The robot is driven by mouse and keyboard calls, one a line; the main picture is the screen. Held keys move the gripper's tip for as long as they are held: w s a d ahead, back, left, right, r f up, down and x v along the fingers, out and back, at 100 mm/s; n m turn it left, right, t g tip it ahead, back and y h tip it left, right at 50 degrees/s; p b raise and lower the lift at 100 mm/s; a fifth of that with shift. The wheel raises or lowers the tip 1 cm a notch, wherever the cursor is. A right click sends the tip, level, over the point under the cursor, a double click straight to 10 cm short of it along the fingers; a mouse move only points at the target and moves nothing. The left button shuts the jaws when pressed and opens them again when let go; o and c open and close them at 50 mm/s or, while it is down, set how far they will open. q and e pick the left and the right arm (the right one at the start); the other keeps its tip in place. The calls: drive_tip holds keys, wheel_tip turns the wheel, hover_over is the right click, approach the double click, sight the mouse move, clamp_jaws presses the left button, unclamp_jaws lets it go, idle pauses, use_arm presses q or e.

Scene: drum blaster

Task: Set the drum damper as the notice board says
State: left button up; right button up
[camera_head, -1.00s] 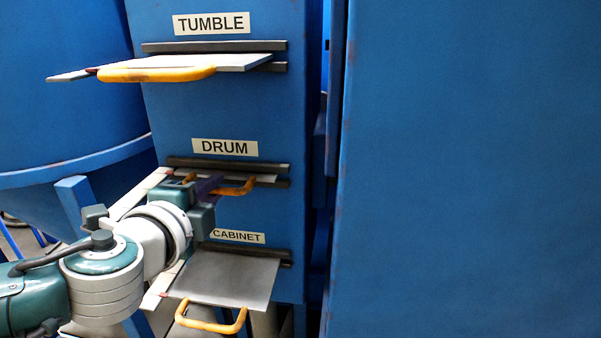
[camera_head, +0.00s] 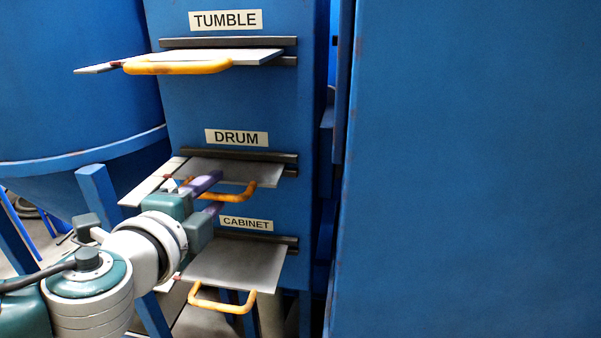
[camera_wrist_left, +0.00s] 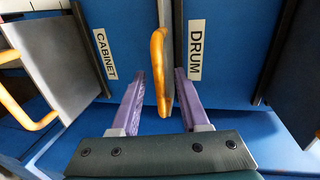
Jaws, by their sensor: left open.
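The drum damper is a grey sliding plate (camera_head: 235,171) with an orange handle (camera_head: 246,192), below the DRUM label (camera_head: 236,138). It sticks partly out of its slot. My left gripper (camera_head: 212,194) is at this handle with its purple fingers apart. In the left wrist view the drum handle (camera_wrist_left: 158,75) stands between the two open fingers, with a gap visible on each side. The DRUM label also shows there (camera_wrist_left: 195,50). My right gripper is not in view. The notice board is not in view.
Above is the tumble damper plate (camera_head: 245,57), pulled far out with its handle (camera_head: 178,67). Below is the cabinet damper plate (camera_head: 235,265), also out, with its handle (camera_head: 222,301). A blue drum body (camera_head: 75,80) stands left and a large blue panel (camera_head: 470,170) fills the right.

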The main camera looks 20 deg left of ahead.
use_arm(q)
drive_tip(key=v, duration=1)
drive_tip(key=shift+p, duration=0.4)
drive_tip(key=shift+a, duration=0.1)
